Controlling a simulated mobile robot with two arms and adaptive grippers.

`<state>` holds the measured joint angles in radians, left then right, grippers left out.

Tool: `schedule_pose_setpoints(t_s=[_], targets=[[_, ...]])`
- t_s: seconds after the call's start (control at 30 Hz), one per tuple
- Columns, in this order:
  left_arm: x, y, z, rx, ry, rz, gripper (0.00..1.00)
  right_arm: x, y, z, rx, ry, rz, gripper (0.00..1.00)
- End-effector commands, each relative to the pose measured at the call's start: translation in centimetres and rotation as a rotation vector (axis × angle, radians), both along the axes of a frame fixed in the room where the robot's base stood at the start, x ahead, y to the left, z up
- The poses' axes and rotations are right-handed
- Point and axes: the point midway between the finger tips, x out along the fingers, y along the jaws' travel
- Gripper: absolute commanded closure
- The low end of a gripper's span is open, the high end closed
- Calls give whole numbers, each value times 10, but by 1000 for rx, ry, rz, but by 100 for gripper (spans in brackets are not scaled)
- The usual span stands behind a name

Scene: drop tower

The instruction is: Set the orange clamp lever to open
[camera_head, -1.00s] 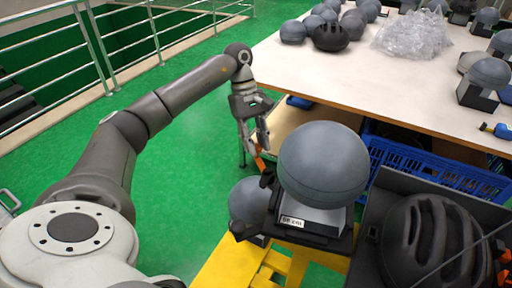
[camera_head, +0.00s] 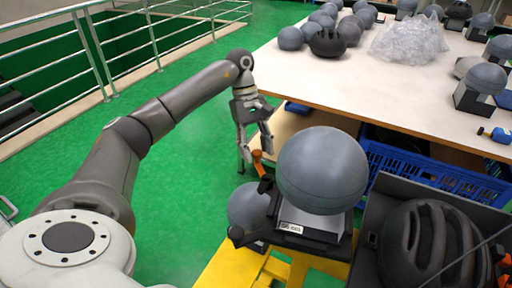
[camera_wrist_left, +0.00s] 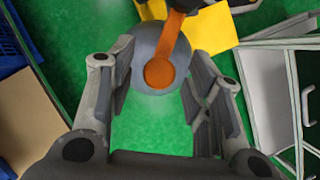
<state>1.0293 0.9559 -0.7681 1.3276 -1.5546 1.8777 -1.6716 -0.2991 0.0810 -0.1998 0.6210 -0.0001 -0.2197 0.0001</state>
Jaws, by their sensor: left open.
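The orange clamp lever (camera_head: 260,163) stands up from a dark mount at the left side of the grey ball-shaped headform (camera_head: 322,170). In the left wrist view the lever (camera_wrist_left: 172,40) ends in a round orange tip, seen end-on between the fingers, with a grey round shape behind it. My left gripper (camera_head: 257,152) is open just above the lever, pointing down. In the wrist view its two fingers (camera_wrist_left: 157,82) lie to either side of the lever tip; I cannot tell whether they touch it. The lever's pivot is partly hidden. My right gripper is out of view.
A second grey headform (camera_head: 248,205) sits low beside the first, over a yellow frame (camera_head: 225,268). A black helmet (camera_head: 430,245) lies in a dark box at right. A white table (camera_head: 380,75) with headforms stands behind, a blue crate (camera_head: 435,170) beneath. Green floor is free at left.

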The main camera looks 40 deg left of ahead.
Motion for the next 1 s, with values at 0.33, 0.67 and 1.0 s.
schedule_pose_setpoints(t_s=[0.33,0.67,1.0], targets=[[5,8,21,0,-5,3,54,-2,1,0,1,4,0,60],[13,29,76,2,-3,2,54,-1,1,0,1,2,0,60],[18,40,105,1,0,0,54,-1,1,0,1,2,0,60]])
